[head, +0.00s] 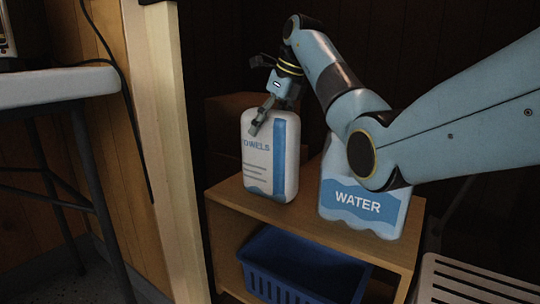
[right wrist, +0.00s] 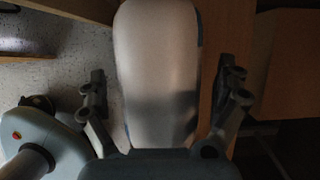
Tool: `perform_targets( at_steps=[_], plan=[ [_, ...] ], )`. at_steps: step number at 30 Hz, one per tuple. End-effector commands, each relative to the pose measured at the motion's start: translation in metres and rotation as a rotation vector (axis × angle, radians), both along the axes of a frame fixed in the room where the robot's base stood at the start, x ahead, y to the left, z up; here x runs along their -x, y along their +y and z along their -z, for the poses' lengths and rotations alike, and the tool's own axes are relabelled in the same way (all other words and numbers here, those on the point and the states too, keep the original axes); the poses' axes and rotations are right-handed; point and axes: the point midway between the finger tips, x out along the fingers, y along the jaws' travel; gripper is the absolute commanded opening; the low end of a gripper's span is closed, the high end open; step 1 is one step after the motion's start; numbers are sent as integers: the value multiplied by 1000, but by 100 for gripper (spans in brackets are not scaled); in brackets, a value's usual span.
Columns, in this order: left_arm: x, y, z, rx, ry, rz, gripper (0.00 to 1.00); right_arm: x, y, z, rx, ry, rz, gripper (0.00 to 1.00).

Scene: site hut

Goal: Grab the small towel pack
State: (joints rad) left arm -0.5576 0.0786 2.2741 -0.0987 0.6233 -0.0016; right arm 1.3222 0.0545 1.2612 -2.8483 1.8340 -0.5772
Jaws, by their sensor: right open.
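The towel pack (head: 258,180) is a white, rounded pack with blue print reading "TOWELS", upright on top of a wooden shelf unit (head: 229,201) in the head view. My right gripper (head: 264,115) is at the pack's top, with one finger in front of its upper face; the other finger is hidden there. In the right wrist view the pack (right wrist: 160,60) stands between the two spread fingers of the right gripper (right wrist: 160,95). Gaps show on both sides, so the gripper is open. My left gripper is not in view.
A blue basket (head: 300,272) sits on the lower shelf. A brown box (head: 225,118) is behind the pack. A pale post (head: 165,140) and a table (head: 58,88) are at left.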

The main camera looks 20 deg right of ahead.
Motion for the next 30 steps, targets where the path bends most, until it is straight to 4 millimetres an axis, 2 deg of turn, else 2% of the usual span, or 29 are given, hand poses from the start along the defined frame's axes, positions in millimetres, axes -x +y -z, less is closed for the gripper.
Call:
perform_targets(
  at_steps=[11, 27, 29, 30],
  plan=[
    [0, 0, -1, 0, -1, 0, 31, 0, 0, 1, 0, 0, 0, 99],
    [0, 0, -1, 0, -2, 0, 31, 0, 0, 1, 0, 0, 0, 28],
    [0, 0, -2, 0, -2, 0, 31, 0, 0, 1, -1, -1, 0, 21],
    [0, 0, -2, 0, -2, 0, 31, 0, 0, 1, -1, -1, 0, 21]
  ],
)
